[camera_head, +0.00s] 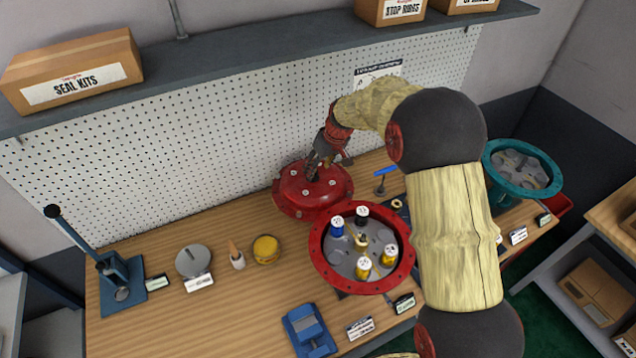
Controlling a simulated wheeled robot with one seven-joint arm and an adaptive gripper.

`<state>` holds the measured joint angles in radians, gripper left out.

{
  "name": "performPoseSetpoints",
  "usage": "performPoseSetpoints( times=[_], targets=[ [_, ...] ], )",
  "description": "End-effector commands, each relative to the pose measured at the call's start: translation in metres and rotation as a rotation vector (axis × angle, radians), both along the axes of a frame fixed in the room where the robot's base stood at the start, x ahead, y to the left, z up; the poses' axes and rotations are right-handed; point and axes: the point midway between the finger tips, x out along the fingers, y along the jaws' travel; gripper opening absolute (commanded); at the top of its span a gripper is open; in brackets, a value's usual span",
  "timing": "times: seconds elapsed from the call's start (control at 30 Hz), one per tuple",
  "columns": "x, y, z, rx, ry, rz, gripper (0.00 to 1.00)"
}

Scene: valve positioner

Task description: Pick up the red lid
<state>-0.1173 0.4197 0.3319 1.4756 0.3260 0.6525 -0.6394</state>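The red lid (297,194) is a round domed cover with bolt heads, at the back of the wooden bench against the pegboard. My gripper (318,168) is over the lid's top, pointing down, with its fingers at or just above the top middle. The fingers are dark and small here, so I cannot tell whether they touch the lid or are closed on a part of it. The red round housing (318,262) stands open in front of the lid, with blue, black and yellow capped pieces inside.
My arm covers part of the bench at right. A teal round housing (490,150) stands behind it. A blue press (122,268), grey disc (193,261), yellow round piece (266,249) and blue block (309,332) are on the bench (235,310). A shelf (260,47) with boxes hangs above.

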Motion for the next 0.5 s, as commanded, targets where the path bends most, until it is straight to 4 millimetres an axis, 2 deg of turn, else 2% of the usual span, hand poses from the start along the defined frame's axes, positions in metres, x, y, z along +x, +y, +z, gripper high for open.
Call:
performPoseSetpoints(
  times=[0.1,0.27,0.37,0.5],
  targets=[
    [0.014,0.003,0.011,-0.005,-0.050,0.048,0.48],
    [0.017,0.003,0.011,-0.020,-0.077,0.100,0.48],
    [0.017,0.003,0.009,-0.026,-0.082,0.119,0.48],
    [0.021,0.006,-0.004,-0.028,-0.081,0.124,0.48]
  ],
)
